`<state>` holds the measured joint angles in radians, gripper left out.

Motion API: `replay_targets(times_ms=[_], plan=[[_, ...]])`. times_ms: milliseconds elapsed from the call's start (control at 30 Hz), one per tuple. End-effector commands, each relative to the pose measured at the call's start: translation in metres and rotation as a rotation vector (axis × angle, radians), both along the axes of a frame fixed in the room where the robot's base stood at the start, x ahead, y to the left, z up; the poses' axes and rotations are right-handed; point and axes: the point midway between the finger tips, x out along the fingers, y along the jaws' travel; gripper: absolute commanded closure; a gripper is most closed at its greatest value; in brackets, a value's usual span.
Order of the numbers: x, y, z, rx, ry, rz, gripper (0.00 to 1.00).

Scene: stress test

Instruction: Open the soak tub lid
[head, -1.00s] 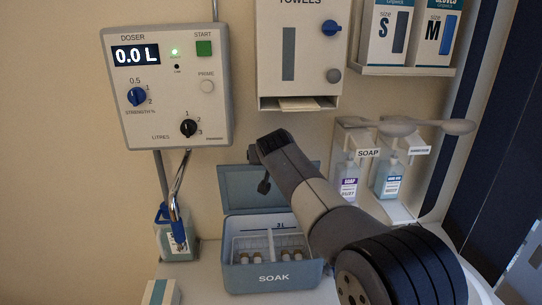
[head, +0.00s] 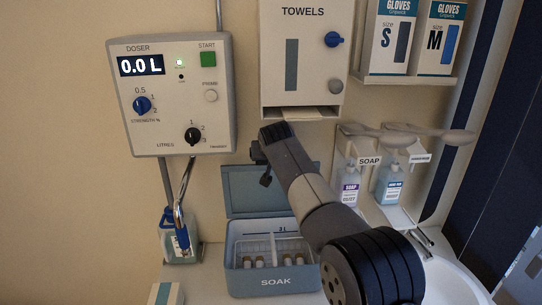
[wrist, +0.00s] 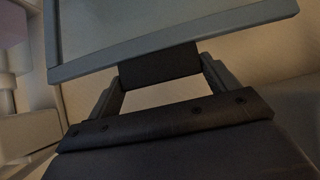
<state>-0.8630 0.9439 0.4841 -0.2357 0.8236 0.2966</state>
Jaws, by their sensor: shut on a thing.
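The soak tub (head: 272,283) is a blue-grey box marked SOAK on the counter. Its lid (head: 240,190) stands raised at the back, leaning towards the wall, and the tub is open. Inside are a white divided rack and several small brownish items. In the wrist view, the lid's framed panel (wrist: 95,67) fills the top. My gripper (wrist: 158,80) is shut on the lid's dark tab (wrist: 158,65), with one finger on each side of it. In the head view my arm reaches over the tub's right side, and the fingertips are hard to make out.
The doser (head: 172,95) hangs on the wall at left, with a bottle (head: 180,247) below it. The towel dispenser (head: 303,60) is above my arm. Soap bottles (head: 349,186) and a basin (head: 455,280) are at right. A small box (head: 165,294) sits at front left.

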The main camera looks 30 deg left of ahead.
Motion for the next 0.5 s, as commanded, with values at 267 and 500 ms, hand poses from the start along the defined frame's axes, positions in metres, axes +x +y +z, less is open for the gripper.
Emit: replay_targets(times_ms=[267,500], plan=[[-0.0002,0.0001,0.0028,0.002,-0.003,0.001,0.0],[-0.0011,-0.0004,0.0019,0.001,-0.002,0.001,0.0]])
